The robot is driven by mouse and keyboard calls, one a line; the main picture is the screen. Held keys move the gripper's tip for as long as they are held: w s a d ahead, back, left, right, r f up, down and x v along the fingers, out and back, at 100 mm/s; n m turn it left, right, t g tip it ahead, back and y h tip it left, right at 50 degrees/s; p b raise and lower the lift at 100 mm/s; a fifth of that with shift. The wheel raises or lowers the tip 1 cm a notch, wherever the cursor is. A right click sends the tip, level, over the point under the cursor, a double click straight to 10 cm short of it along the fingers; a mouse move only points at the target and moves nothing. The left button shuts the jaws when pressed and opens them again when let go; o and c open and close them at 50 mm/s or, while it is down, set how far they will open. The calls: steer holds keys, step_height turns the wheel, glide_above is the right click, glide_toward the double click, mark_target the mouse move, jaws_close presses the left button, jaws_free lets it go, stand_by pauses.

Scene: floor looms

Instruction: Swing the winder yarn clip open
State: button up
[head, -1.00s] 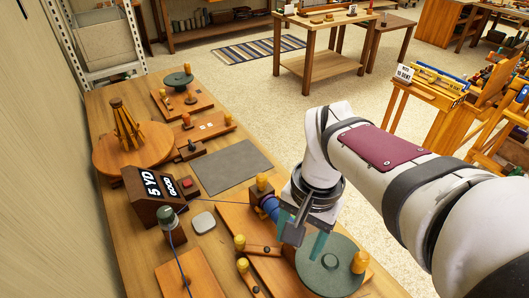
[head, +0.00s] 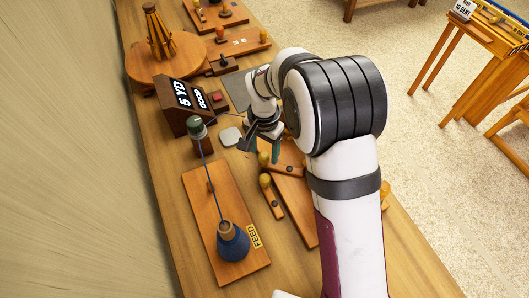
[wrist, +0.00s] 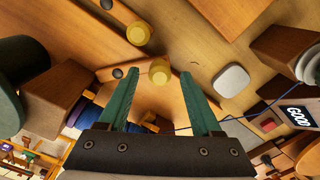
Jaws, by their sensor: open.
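Two short wooden levers with yellow knobs lie on the winder board (head: 288,158); I cannot tell for sure which is the yarn clip. The far knob (head: 264,158) is just below my gripper (head: 262,149); the near knob (head: 265,180) is a little closer to the camera. In the wrist view, my gripper (wrist: 156,84) is open, with the far knob (wrist: 159,71) between its teal fingertips and the other knob (wrist: 138,33) beyond. Contact cannot be told. A blue-wound spool (wrist: 84,112) is left of the fingers. My arm hides most of the winder in the head view.
Blue yarn runs from the cone (head: 232,243) on the feed board (head: 203,215) up to a green-capped post (head: 196,127). A pale pad (head: 231,137) and the counter box (head: 180,101) stand left of my gripper. Bench between them is narrow.

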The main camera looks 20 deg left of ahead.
steer(key=shift+f, duration=1.25)
jaws_close()
stand_by(0.4)
